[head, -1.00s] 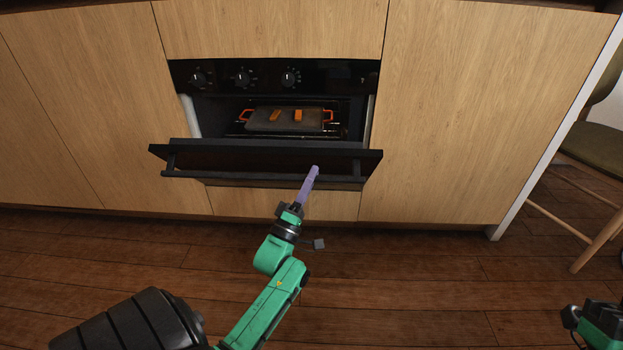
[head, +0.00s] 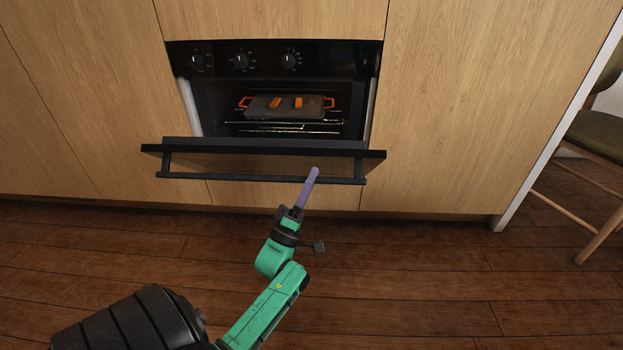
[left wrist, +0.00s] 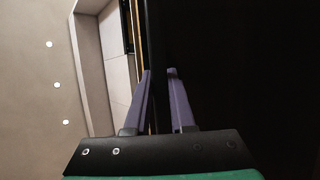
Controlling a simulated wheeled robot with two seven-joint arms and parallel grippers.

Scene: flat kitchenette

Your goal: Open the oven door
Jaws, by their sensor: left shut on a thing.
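The oven (head: 275,60) is built into the wooden cabinet front. Its black door (head: 215,147) is tilted outward and partly open, so the cavity shows. The dark handle bar (head: 230,178) runs along the door's front. My left gripper (head: 314,172), with purple fingers, is shut on the handle near its right end. In the left wrist view, the fingers (left wrist: 159,72) stand on either side of a dark bar, with a large dark surface to the right. My right gripper is out of view.
Inside the oven, a dark tray (head: 258,107) with orange handles holds orange pieces on a wire rack (head: 290,126). Knobs line the panel above. A chair (head: 600,135) stands at the far right. The wooden floor (head: 420,270) before the oven is clear.

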